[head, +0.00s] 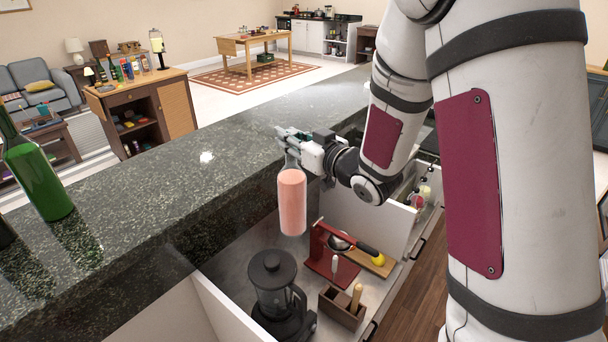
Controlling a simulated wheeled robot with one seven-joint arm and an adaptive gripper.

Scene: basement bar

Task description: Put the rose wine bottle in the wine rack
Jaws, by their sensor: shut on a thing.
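The rose wine bottle (292,202) is clear glass with pink contents. It hangs upright in the head view, neck up, in front of the dark granite counter and over the open drawer area. My gripper (290,146) is shut on its neck from the right side. The fingers hide part of the neck and the top of the bottle. I cannot make out a wine rack for certain. A small red wooden stand (322,252) stands below and to the right of the bottle, but I cannot tell what it is.
A white divider (368,222) stands at right. A green bottle (38,170) stands on the granite counter (175,185), whose middle is clear.

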